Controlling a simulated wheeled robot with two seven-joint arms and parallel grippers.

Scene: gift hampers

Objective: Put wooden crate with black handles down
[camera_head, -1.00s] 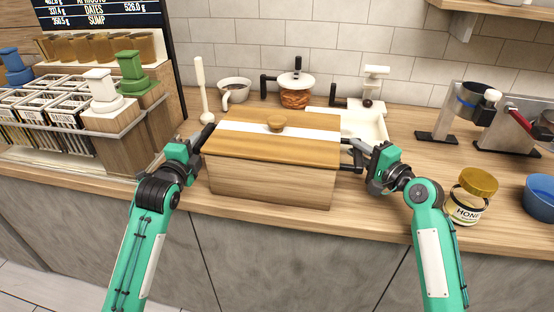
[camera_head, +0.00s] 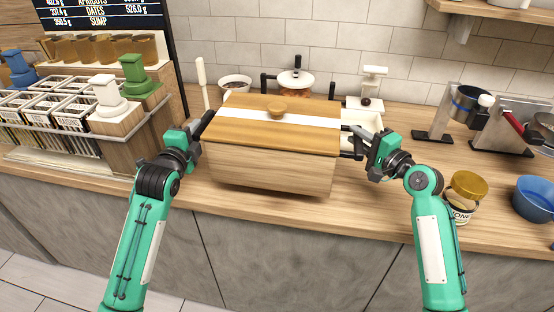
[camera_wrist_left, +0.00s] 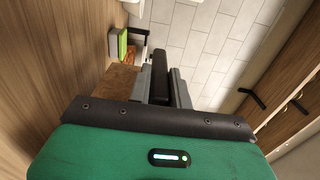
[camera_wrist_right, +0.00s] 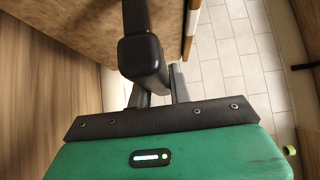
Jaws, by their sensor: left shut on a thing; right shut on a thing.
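My right gripper (camera_head: 358,143) is shut on the right-side handle, which shows large in the right wrist view (camera_wrist_right: 143,50).
Baskets (camera_head: 60,103) fill the left.

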